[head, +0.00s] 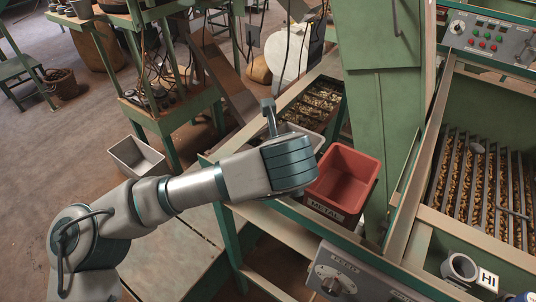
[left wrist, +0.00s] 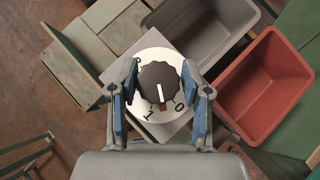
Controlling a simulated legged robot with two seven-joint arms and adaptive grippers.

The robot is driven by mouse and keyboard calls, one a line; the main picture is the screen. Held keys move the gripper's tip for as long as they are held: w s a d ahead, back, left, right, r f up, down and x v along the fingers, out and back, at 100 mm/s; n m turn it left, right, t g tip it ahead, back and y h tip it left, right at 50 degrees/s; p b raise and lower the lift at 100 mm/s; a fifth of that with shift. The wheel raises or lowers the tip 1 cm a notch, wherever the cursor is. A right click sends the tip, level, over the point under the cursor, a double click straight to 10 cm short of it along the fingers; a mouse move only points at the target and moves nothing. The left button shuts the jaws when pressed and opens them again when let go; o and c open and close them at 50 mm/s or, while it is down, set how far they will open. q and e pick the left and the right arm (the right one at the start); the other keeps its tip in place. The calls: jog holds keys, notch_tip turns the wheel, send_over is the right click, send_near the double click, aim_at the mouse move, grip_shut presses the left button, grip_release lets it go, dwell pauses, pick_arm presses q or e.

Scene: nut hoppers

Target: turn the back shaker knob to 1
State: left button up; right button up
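In the left wrist view a dark ribbed knob (left wrist: 159,80) sits on a round white dial (left wrist: 150,55) marked 1 and 0. The knob's white line points down in the picture, between the two marks, beside a small red patch. My left gripper (left wrist: 160,68) has one blue-padded finger on each side of the knob. The fingers are spread around it, and I cannot tell if the pads touch it. In the head view my left arm (head: 200,187) reaches in from the left and hides this knob and the fingertips. My right gripper is not in view.
A red bin (head: 345,178) labelled METAL stands beside my left wrist, with a grey bin (left wrist: 204,30) next to it. Another knob (head: 331,283) is on the front panel, and a control panel (head: 490,38) is at top right. A green post (head: 377,140) rises behind the red bin.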

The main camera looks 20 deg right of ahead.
pick_arm(q)
jog(key=shift+o, duration=0.5)
jog(key=shift+s+r, duration=0.1)
jog(key=shift+r, duration=0.15)
jog(key=v, duration=1.1)
jog(key=shift+s, duration=0.3)
jog(key=shift+a+r, duration=0.1)
